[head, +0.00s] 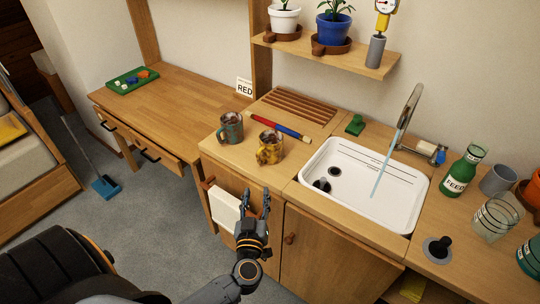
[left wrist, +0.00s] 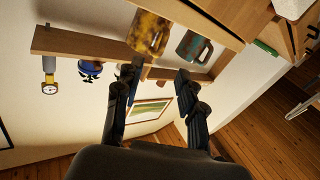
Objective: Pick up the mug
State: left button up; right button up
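Two mugs stand on the wooden counter left of the sink. The yellow mug with brown patches (head: 269,148) is nearer, and the teal mug with brown patches (head: 230,128) is behind it to the left. In the left wrist view the yellow mug (left wrist: 148,33) and the teal mug (left wrist: 194,46) show at the top, beyond the fingers. My left gripper (head: 257,201) is in front of the cabinet, below the counter edge and apart from both mugs. Its fingers (left wrist: 160,85) are spread with nothing between them. My right gripper is in neither view.
A red and blue rod (head: 280,125) lies behind the mugs, before a slatted drainboard (head: 298,106). The white sink (head: 375,200) with running tap is to the right. A white towel (head: 226,209) hangs on the cabinet front. A green bottle (head: 461,172) stands far right.

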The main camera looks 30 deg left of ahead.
pick_arm(q)
send_near(259, 160)
jog(key=x, duration=0.4)
jog(key=shift+w, duration=0.25)
jog(key=x, duration=0.5)
jog(key=shift+f+b, duration=0.15)
jog(key=shift+b, duration=0.25)
jog(key=shift+s, duration=0.1)
grip_shut()
